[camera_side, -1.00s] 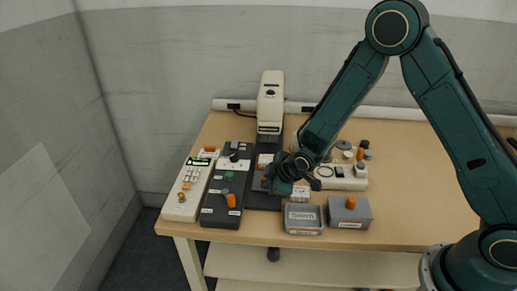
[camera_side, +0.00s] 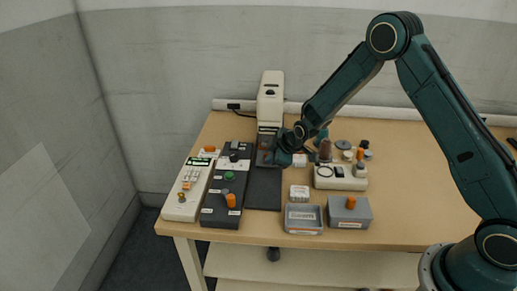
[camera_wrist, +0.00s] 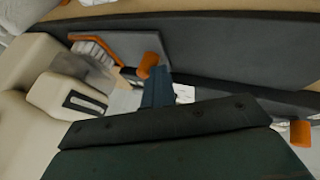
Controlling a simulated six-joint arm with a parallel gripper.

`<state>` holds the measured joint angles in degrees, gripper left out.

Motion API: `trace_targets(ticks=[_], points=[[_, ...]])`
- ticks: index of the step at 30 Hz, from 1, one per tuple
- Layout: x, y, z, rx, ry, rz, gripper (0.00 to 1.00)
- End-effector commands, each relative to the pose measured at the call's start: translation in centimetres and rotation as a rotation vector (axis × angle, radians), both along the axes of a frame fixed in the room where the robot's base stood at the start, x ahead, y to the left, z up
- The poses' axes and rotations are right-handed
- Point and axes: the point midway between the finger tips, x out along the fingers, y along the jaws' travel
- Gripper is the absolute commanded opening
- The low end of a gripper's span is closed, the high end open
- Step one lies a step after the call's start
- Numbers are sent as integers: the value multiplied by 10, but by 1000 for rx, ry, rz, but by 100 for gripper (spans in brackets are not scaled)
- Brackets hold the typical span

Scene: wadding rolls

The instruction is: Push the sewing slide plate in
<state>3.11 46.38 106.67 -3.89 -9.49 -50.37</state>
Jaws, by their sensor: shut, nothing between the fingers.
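The cream sewing machine (camera_side: 270,100) stands at the back of the table on a long dark base (camera_side: 264,190). In the wrist view, the grey slide plate (camera_wrist: 112,47) has an orange border and an orange knob (camera_wrist: 148,63). It lies beside the machine's cream body (camera_wrist: 65,95). In the side view the plate (camera_side: 264,158) shows small, just in front of the machine head. My gripper (camera_side: 284,158) is shut and empty at the plate's right side. In the wrist view its tip (camera_wrist: 157,85) is right at the knob, seemingly touching it. The plate's far edge is partly hidden.
A dark control panel (camera_side: 226,187) and a cream keypad unit (camera_side: 188,190) stand left. A grey tray (camera_side: 304,228), a grey box with an orange knob (camera_side: 349,218) and a cream unit (camera_side: 335,183) stand right.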

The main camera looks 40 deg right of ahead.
Motion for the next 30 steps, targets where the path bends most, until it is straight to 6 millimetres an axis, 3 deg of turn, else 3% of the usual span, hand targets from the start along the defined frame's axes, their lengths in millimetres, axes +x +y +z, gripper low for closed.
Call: trace_targets(ticks=[11, 20, 30], points=[[-3, -1, 1, -9, -10, -10, 0], [-32, 23, 1, -2, -2, 0, 0], [-58, 22, 36, -1, -4, -1, 0]])
